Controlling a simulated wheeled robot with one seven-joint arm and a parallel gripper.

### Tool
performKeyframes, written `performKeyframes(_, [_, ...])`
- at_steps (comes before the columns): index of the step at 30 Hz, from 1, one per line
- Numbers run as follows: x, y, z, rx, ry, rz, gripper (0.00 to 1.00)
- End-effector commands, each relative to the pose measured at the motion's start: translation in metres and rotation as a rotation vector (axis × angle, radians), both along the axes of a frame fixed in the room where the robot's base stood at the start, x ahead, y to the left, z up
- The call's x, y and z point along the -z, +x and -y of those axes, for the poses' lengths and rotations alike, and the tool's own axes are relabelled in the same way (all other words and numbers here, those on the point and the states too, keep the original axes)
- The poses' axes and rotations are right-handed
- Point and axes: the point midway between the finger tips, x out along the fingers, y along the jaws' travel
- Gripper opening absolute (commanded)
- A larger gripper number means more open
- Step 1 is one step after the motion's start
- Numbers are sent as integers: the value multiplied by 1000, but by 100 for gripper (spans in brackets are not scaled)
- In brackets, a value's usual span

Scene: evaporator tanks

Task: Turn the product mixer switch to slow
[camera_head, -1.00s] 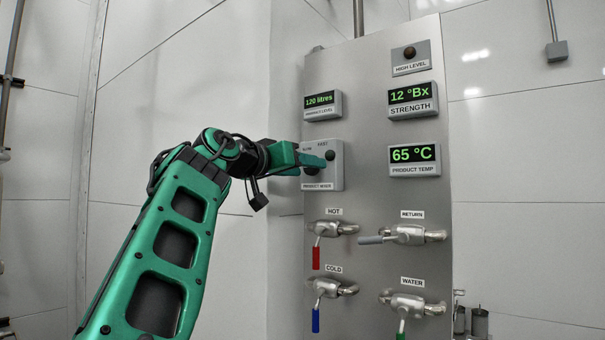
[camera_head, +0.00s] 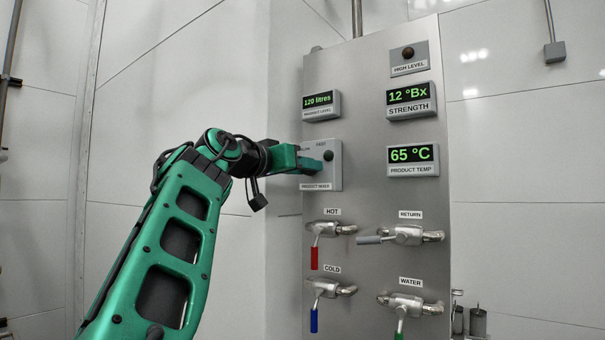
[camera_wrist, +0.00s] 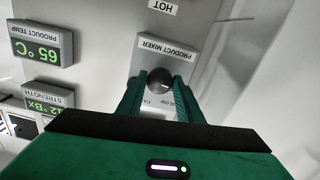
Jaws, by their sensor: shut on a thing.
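The product mixer switch is a dark round knob (camera_wrist: 160,80) on a grey box (camera_head: 335,178) labelled PRODUCT MIXER, at the left side of the steel panel. SLOW and FAST are marked on the box. In the wrist view the box is upside down, and the knob sits between my two green fingertips. My gripper (camera_head: 316,164) reaches the box from the left and is shut on the knob; it also shows in the wrist view (camera_wrist: 160,92). In the head view my fingers cover part of the box, and the knob's pointing direction is not clear.
Above the box is the product level display (camera_head: 321,104); to its right are the strength (camera_head: 411,98) and product temp (camera_head: 413,160) displays. Below are the hot valve (camera_head: 325,230), with a red handle, and the return valve (camera_head: 400,235). Open space lies left of the panel.

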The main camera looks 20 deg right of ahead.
Motion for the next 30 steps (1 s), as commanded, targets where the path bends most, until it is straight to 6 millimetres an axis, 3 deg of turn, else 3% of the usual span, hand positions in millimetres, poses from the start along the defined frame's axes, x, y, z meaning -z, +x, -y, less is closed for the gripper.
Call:
performKeyframes(21, [-1,3,-5,-12,318,441,10])
performKeyframes(30, [-1,3,-6,-13,395,549,10])
